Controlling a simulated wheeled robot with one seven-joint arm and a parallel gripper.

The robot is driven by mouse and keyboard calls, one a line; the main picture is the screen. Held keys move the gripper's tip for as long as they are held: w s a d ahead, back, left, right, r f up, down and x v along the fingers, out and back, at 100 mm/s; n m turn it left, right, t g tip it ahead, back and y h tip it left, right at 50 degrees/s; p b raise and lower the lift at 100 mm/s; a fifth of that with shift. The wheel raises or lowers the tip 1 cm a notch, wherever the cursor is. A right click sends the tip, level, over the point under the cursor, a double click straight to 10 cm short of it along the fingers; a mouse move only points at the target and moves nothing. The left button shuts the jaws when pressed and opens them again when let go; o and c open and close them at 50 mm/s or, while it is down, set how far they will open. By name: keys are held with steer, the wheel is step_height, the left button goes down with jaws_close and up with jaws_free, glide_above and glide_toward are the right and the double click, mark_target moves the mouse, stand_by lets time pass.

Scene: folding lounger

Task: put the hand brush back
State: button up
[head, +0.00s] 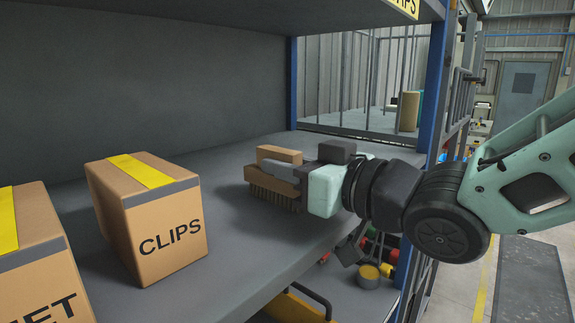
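The hand brush (274,193) has a light wooden body and brown bristles that point down. It is at the grey shelf board (225,215), right of the CLIPS box. I cannot tell whether the bristles rest on the board or hang just above it. My gripper (284,172) reaches in from the right, level with the brush. The other finger is hidden, so I cannot see whether the fingers press on the brush.
A cardboard box marked CLIPS (150,220) stands left of the brush, and another box (38,260) is at the lower left. A blue post (434,85) rises behind my arm at the right. An upper shelf (250,10) hangs above. Bare board lies between CLIPS and the brush.

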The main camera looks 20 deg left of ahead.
steer(key=o, duration=0.3)
steer(key=shift+r, duration=0.2)
steer(key=b+v, duration=0.3)
steer(key=v, duration=0.9)
steer(key=shift+f, duration=0.1)
